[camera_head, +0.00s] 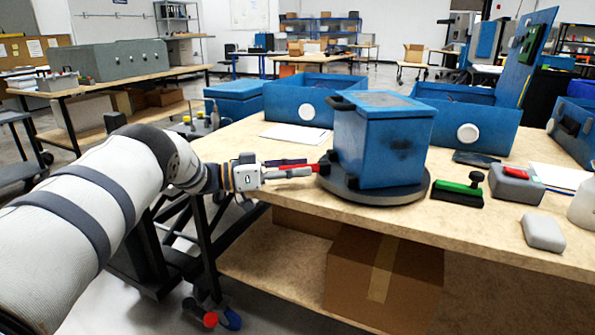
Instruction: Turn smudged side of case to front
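The blue case (385,150) stands upright on a round grey turntable (376,194) near the table's front edge. A dark smudge shows on its right-hand visible face, and a black handle sits at its top left. My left gripper (314,168) comes in from the left, with its red and grey fingers at the case's lower left edge, just above the turntable rim. The fingers are seen nearly edge-on, so I cannot tell their opening or whether they touch the case. My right gripper is not in view.
Blue open bins (300,100) stand behind the case. To the right lie a green-handled brush (458,190), a grey block with a red part (516,186) and a pale grey block (543,233). White paper (295,133) lies behind my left gripper. A cardboard box (345,285) sits below.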

